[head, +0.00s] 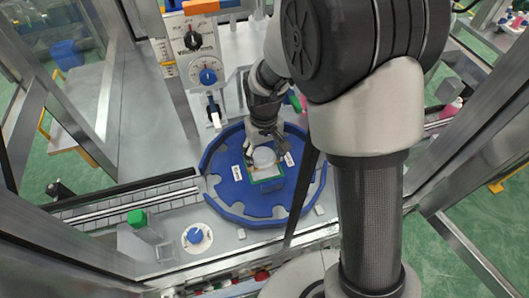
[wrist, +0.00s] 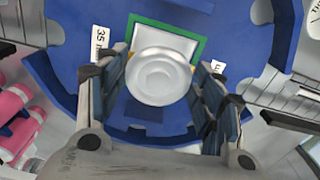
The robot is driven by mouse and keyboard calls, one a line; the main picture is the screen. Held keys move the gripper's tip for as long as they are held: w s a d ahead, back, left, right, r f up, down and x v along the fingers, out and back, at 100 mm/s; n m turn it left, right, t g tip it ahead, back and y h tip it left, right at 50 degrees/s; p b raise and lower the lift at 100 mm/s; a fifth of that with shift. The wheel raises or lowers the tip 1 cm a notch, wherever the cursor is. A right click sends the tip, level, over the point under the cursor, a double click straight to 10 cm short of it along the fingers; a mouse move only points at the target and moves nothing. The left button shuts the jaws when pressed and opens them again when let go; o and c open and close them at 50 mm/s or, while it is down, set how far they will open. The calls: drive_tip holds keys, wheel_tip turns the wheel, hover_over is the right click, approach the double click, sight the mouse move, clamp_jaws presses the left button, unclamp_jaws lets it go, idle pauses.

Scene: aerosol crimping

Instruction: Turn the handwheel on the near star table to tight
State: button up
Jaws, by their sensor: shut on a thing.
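The blue star table (head: 222,196) is a round blue disc with a notched rim. At its middle is a white round handwheel (head: 264,157), over a pale plate with a green border (head: 268,180). In the wrist view the handwheel (wrist: 157,77) shows as a white disc with concentric rings, with the green-edged plate (wrist: 204,48) behind it. My gripper (head: 264,146) reaches down from above, and its two fingers (wrist: 163,84) flank the disc on both sides, shut on it. The pictures do not show how tight the handwheel is.
A white panel with dials (head: 207,75) stands behind the table. A blue knob on a white dial (head: 195,236) and a green-capped block (head: 137,218) are at the front left. A conveyor (head: 130,211) runs in from the left. Pink bottles (wrist: 18,115) show in the wrist view.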

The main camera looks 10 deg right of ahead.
sight(264, 158)
drive_tip(key=shift+m, duration=0.5)
drive_tip(key=o, duration=1)
drive_tip(key=shift+o, duration=0.2)
wheel_tip(264, 158, up, 12)
drive_tip(key=shift+s, duration=0.1)
idle(0.7)
